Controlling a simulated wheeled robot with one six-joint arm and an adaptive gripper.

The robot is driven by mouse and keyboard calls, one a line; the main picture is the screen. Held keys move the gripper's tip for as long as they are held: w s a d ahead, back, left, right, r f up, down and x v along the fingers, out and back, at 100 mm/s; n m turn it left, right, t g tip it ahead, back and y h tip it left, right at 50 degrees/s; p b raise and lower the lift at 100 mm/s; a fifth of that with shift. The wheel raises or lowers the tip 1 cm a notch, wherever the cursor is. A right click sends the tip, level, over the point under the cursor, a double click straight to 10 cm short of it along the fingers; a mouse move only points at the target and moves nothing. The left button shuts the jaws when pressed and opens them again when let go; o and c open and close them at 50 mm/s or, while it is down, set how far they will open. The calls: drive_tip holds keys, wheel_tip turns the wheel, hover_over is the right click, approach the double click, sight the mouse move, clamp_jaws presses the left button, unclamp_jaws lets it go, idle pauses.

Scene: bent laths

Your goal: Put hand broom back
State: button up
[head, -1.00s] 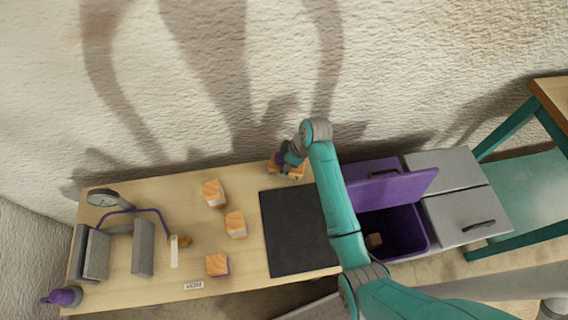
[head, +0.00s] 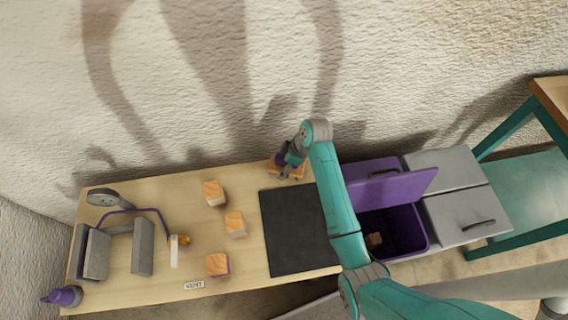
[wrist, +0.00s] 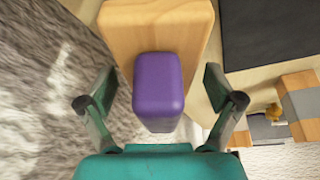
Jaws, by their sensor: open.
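A wooden block with a purple upright grip (wrist: 157,90) fills the middle of the wrist view; it may be the hand broom, but its bristles do not show. In the head view its wooden part (head: 297,174) shows at the table's back edge, partly covered by my gripper (head: 285,172). My gripper is open, with one finger on each side of the purple grip, and gaps show between fingers and grip. A small orange piece with a white strip (head: 174,252) lies at the left of the table; I cannot tell what it is.
The table (head: 170,205) holds several wooden blocks (head: 235,223), a black mat (head: 290,232) and grey upright panels (head: 97,254) with a purple hoop. A purple bin (head: 408,230) with its lid raised and grey drawers (head: 460,215) stand right. The wall rises close behind.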

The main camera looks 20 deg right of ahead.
drive_tip(key=v, duration=1)
drive_tip(key=shift+r, duration=0.15)
drive_tip(key=shift+s+d+r, duration=0.15)
drive_tip(key=shift+d+r, duration=0.1)
drive_tip(key=shift+r, duration=0.4)
